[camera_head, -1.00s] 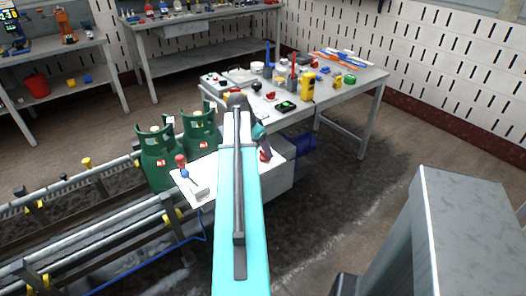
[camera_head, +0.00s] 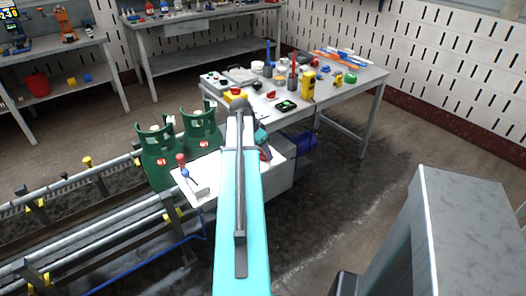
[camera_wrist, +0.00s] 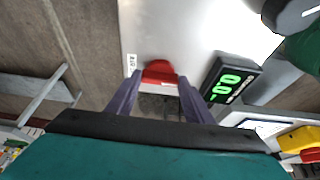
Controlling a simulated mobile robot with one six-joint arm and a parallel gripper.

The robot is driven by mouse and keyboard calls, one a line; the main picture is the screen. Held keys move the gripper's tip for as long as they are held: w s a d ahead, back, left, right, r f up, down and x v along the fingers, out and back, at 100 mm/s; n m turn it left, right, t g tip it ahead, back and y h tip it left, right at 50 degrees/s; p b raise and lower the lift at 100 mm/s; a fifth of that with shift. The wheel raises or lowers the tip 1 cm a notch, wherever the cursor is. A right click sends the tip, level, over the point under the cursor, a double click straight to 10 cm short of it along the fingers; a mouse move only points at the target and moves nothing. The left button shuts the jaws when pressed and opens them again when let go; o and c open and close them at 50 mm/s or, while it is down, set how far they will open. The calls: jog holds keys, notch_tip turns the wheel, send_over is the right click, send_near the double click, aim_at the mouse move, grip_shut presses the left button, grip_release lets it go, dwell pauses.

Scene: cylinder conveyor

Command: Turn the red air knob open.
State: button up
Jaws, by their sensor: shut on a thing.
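The red air knob (camera_wrist: 160,72) lies at the middle of the wrist view, on a light panel beside a small "AIR" label (camera_wrist: 131,65). Its wide side runs across the picture. My gripper (camera_wrist: 159,80) has its two purple-grey fingers at the left and right ends of the knob, and it is shut on it. In the head view my arm covers much of the panel (camera_head: 205,172), and the gripper's hold cannot be made out there.
A black display (camera_wrist: 229,78) with green digits sits right of the knob. Two green gas cylinders (camera_head: 158,160) (camera_head: 201,130) stand left of my arm by the conveyor rails. A red-topped lever (camera_head: 181,158) rises from the panel. A cluttered workbench (camera_head: 350,82) stands behind.

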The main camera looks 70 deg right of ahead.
jog(key=shift+n, duration=0.4)
jog(key=n, duration=0.1)
jog(key=n+t, duration=0.1)
jog(key=n, duration=0.1)
jog(key=shift+s+r+n+t+h, duration=0.1)
jog(key=shift+n+t+h, duration=0.2)
jog(key=n+t, duration=0.1)
jog(key=n, duration=0.1)
jog(key=n+t, duration=0.1)
jog(key=n, duration=0.2)
jog(key=shift+s+d+p, duration=0.1)
jog(key=shift+s+p, duration=0.05)
jog(key=shift+p, duration=0.2)
jog(key=n, duration=0.2)
jog(key=n+t+y, duration=0.1)
jog(key=n, duration=0.1)
jog(key=shift+s+d+n+t, duration=0.1)
jog(key=shift+d+n+t, duration=0.05)
jog(key=shift+n+t, duration=0.2)
jog(key=shift+n+t+y, duration=0.45)
jog(key=shift+n+y, duration=0.05)
jog(key=shift+n, duration=1.45)
